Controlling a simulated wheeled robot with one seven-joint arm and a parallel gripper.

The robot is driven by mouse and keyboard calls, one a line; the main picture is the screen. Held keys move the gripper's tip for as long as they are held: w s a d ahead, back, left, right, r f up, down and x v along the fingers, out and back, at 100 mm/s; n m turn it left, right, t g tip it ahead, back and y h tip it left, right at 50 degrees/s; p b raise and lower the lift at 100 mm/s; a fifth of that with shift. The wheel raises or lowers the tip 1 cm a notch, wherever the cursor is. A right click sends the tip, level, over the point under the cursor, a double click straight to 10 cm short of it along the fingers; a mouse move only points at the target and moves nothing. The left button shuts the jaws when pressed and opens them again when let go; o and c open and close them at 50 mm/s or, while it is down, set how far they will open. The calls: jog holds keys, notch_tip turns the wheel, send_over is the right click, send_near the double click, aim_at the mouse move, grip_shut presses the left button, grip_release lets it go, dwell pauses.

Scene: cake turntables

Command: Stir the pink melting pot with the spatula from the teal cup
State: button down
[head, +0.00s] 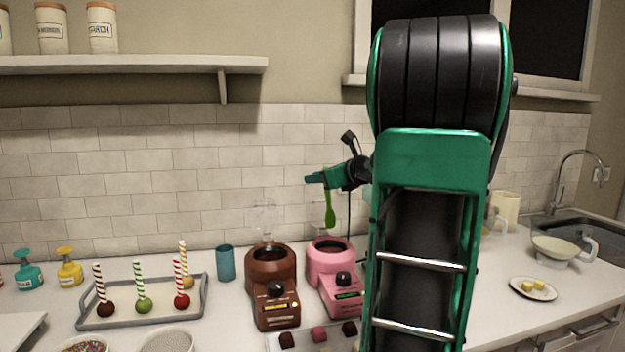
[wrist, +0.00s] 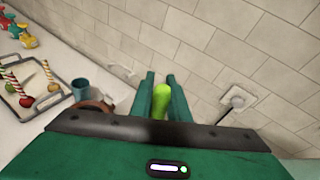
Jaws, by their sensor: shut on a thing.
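My gripper (head: 314,179) is shut on a lime-green spatula (head: 330,212), which also shows between the fingers in the wrist view (wrist: 161,101). The spatula hangs downward, and its lower end appears just above the opening of the pink melting pot (head: 328,265), apart from it. The pink pot stands on the counter, partly hidden on its right by my arm; the wrist view does not show it. The teal cup (head: 226,264) stands upright left of the pots and looks empty; it also shows in the wrist view (wrist: 80,88).
A brown melting pot (head: 271,272) stands between the cup and the pink pot. A tray (head: 92,323) of several cake pops lies at left. The tiled wall is behind.

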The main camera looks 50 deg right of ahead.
jog(key=shift+f, duration=6.05)
